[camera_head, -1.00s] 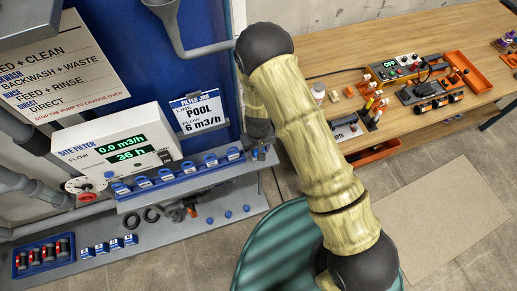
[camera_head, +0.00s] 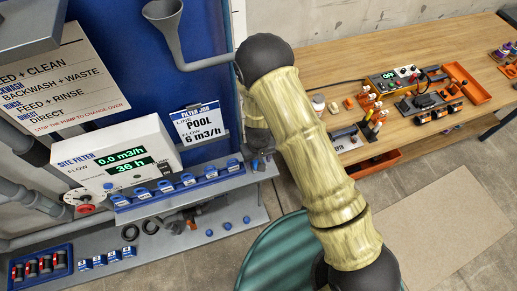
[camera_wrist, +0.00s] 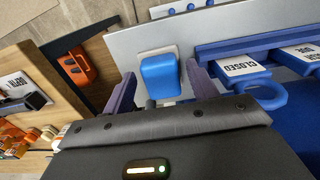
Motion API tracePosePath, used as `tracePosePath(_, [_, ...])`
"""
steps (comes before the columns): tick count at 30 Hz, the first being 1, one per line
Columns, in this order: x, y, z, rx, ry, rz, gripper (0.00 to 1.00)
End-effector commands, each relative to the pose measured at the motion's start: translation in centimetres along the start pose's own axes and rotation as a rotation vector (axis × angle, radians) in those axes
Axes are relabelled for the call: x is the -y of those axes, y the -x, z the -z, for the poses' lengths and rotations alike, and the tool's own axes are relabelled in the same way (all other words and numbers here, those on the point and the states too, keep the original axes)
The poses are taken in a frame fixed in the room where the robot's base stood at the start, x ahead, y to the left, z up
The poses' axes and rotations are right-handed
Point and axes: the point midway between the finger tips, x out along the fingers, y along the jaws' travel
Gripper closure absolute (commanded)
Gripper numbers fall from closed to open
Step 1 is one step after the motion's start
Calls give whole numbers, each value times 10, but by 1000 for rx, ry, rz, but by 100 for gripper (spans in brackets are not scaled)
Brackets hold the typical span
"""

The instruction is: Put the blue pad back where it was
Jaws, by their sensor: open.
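A blue pad (camera_wrist: 159,75) with rounded edges shows in the wrist view on a small pale plate at the end of a grey shelf. My gripper (camera_wrist: 161,80) is open, with one purple finger on each side of the pad. I see gaps between the fingers and the pad. In the head view my gripper (camera_head: 257,143) points down at the right end of the shelf, and a bit of blue shows below it. The fingertips are mostly hidden there.
A row of blue label holders (camera_head: 180,187) lines the shelf, left of my gripper. A white filter display (camera_head: 118,155) and a job card (camera_head: 199,122) stand behind. Several blue knobs (camera_head: 228,226) sit on the lower ledge. A wooden bench (camera_head: 400,85) with tools is at right.

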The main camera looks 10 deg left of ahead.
Motion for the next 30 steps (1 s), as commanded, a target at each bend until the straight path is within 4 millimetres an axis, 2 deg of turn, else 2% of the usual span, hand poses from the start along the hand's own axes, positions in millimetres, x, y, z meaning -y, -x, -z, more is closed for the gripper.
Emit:
tracePosePath(18, [0,88,1,-3,0,0,42])
tracePosePath(24, [0,101,0,1,0,0,42])
tracePosePath(30, [0,102,0,1,-1,0,42])
